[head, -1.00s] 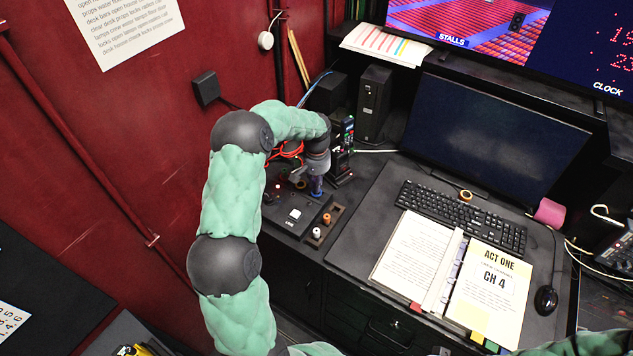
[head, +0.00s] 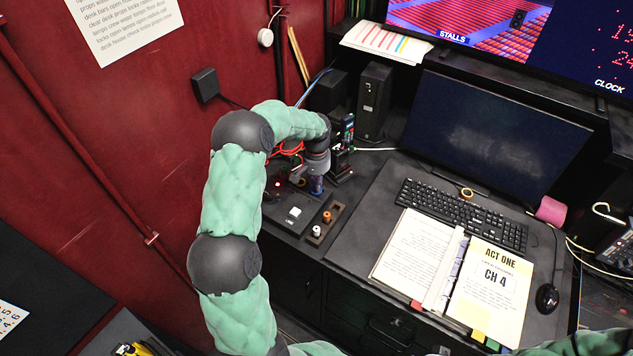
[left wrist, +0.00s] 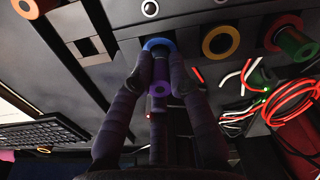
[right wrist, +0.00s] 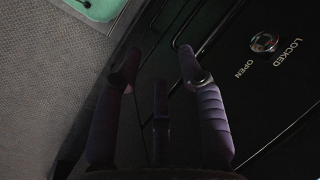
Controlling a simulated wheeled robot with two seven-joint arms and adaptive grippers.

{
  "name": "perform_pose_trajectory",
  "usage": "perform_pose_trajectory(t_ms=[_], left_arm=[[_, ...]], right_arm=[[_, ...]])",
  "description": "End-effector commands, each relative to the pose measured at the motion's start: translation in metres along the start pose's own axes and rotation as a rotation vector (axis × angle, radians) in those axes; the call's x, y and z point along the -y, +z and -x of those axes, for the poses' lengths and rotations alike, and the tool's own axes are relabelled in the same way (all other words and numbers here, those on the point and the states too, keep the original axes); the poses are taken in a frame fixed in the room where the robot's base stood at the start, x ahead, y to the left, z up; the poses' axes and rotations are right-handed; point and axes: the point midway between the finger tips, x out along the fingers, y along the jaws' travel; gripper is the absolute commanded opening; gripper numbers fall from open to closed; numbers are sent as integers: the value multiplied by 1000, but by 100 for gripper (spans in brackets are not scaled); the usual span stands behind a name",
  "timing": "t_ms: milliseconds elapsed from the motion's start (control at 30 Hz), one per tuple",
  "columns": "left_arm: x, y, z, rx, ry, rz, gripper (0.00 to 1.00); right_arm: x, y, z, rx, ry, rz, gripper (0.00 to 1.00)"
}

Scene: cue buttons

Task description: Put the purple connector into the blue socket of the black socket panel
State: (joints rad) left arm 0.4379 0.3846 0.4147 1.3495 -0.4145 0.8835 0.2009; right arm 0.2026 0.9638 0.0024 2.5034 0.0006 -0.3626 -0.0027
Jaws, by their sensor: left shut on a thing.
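My left gripper (left wrist: 161,72) is shut on the purple connector (left wrist: 160,80), which shows between the fingertips in the left wrist view. The blue socket (left wrist: 158,43) is a ring on the black socket panel (left wrist: 195,22), right at the fingertips. The connector is lined up with this ring, but I cannot tell how deep it sits. In the head view the connector (head: 316,185) is upright under my left wrist, over the panel (head: 291,209). My right gripper (right wrist: 158,70) is open and empty in the right wrist view, above a dark surface.
Yellow (left wrist: 221,41), red (left wrist: 285,32) and green (left wrist: 298,50) rings are further along the panel. Red cables (left wrist: 292,102) lie near them. A holder (head: 338,209) with a white (head: 316,231) and an orange connector (head: 327,217) stands beside the panel. A keyboard (head: 463,217) lies to the right.

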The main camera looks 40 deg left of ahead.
Motion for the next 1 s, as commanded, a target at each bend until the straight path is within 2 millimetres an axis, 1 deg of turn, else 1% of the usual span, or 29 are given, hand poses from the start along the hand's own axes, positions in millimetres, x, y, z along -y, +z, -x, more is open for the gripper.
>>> perform_pose_trajectory(t_ms=[700,1000], left_arm=[[0,0,-12,0,0,0,0],[0,0,-12,0,0,0,0]], right_arm=[[-2,0,-7,0,0,0,40],[-2,0,-7,0,0,0,40]])
